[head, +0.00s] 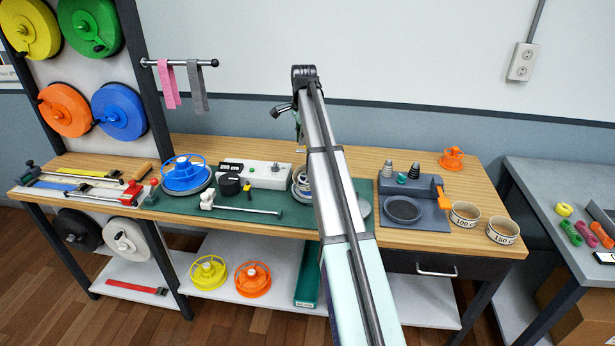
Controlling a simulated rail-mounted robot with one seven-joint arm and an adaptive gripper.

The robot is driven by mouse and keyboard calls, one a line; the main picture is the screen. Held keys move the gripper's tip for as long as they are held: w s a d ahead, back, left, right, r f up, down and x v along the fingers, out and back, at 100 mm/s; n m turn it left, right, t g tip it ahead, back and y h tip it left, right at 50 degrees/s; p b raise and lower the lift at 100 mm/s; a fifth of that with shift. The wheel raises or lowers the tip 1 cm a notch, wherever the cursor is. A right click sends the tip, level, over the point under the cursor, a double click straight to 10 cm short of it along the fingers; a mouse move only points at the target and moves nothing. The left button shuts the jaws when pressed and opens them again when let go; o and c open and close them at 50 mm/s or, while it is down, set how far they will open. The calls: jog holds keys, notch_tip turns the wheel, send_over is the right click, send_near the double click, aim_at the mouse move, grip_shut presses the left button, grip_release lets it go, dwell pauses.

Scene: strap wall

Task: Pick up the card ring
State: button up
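Two short cream rings with dark "150" markings, which look like card, stand at the right end of the wooden bench: one card ring (465,215) beside the grey block, the other card ring (503,231) nearer the bench's right corner. They are close together but apart, both upright with open tops. I cannot tell which one the task means. My gripper (289,115) is up over the back of the bench, left of and well away from both rings. It is mostly hidden behind my arm, so its fingers and any contents cannot be made out.
A grey block (414,207) with an orange lever and small cones sits left of the rings. An orange spool-like piece (452,158) stands behind them. A grey side table (560,200) stands right.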

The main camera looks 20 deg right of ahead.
jog(key=p, duration=0.2)
send_over(301, 170)
jog(key=f, duration=0.7)
jog(key=shift+s+a+f, duration=0.2)
jog(key=shift+s, duration=0.1)
jog(key=shift+w+d+f+p, duration=0.15)
jog(key=shift+f+p, duration=0.5)
jog(key=shift+f, duration=0.7)
jog(key=shift+w+d+f+p, duration=0.1)
jog(key=shift+f+p, duration=0.5)
jog(key=shift+f, duration=0.75)
grip_shut()
jog(key=shift+r, duration=0.15)
